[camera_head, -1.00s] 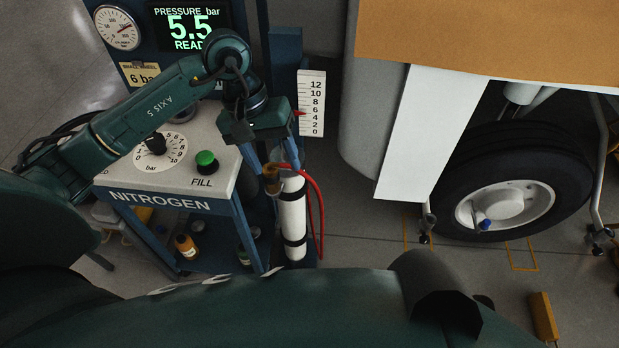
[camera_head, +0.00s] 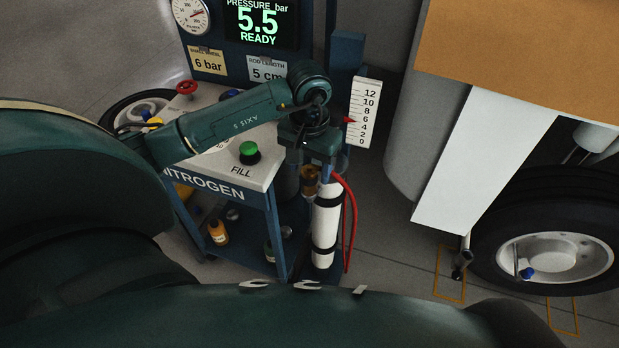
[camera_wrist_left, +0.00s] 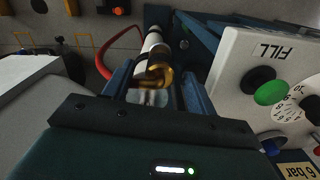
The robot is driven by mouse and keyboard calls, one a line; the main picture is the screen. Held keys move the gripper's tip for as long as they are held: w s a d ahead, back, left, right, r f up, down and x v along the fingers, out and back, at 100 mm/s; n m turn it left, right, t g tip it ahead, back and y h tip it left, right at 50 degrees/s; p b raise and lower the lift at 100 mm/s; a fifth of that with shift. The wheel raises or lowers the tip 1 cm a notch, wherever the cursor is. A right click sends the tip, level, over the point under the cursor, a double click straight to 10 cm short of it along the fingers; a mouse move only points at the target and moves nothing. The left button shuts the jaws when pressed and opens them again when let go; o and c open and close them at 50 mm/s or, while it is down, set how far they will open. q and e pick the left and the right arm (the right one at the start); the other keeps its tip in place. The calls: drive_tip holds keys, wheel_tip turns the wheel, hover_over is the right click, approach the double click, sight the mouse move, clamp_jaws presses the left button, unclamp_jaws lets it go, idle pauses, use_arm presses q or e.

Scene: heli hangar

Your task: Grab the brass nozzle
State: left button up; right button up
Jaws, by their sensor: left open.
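In the left wrist view the brass nozzle (camera_wrist_left: 157,76) shows as a shiny gold piece between my fingers, close to the tips. My left gripper (camera_head: 309,172) points down over the nozzle and is open. In the left wrist view its two blue fingers (camera_wrist_left: 156,82) stand on either side of the nozzle. I cannot tell whether either finger touches it. My right gripper is not in view.
A red hose (camera_head: 351,215) curves close beside the cylinder. The green FILL button (camera_head: 250,152) is on the cart top, left of my gripper. A scale plate (camera_head: 364,112) stands to the right.

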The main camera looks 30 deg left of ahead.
sight(309, 169)
use_arm(q)
wheel_tip(309, 169, down, 4)
drive_tip(key=shift+f, duration=0.15)
drive_tip(key=shift+c, duration=0.4)
drive_tip(key=c, duration=1.1)
